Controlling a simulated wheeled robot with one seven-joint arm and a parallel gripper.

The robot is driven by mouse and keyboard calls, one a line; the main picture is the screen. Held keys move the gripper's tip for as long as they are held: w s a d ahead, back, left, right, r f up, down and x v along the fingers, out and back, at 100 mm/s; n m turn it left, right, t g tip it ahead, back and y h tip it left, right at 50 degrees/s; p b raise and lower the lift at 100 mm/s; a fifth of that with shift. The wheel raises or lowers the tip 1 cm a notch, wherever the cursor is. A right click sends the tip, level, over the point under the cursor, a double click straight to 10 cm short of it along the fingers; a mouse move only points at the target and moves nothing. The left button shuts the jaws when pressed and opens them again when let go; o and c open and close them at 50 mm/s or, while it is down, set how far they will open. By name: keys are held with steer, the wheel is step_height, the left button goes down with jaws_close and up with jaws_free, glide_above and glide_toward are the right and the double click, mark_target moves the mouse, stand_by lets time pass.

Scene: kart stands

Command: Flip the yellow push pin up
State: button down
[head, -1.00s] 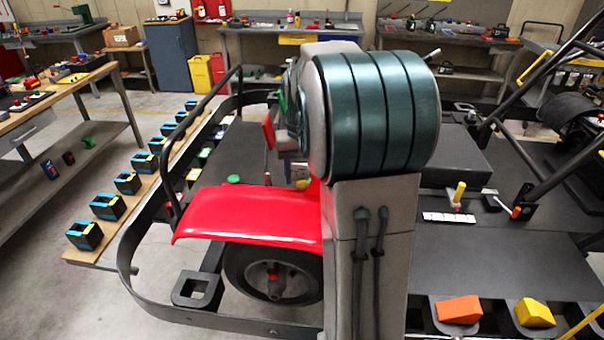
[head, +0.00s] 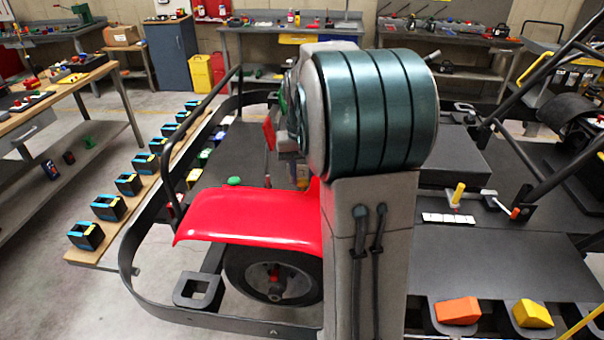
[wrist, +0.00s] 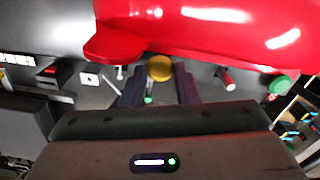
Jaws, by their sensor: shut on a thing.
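The yellow push pin (wrist: 160,68) shows its round head in the wrist view, at the near edge of the red body panel (wrist: 190,30). My gripper (wrist: 158,84) has its two dark fingers on either side of the pin, just below its head in the picture, and is shut on it. The pin's shaft is mostly hidden by its head and the fingers. In the head view, my arm blocks most of the area around the pin, and I cannot make out its pose there.
The red fender (head: 250,218) lies close in front of my gripper. A green knob (wrist: 278,85) and a red-tipped pin (wrist: 226,80) stand to the right in the wrist view. Frame tubes surround the area.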

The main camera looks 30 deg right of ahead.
mark_target(302, 180)
steer(key=c, duration=1.1)
jaws_free()
steer(key=shift+r, duration=0.15)
step_height(302, 180, up, 14)
steer(key=b, duration=0.1)
steer(key=shift+a, duration=0.1)
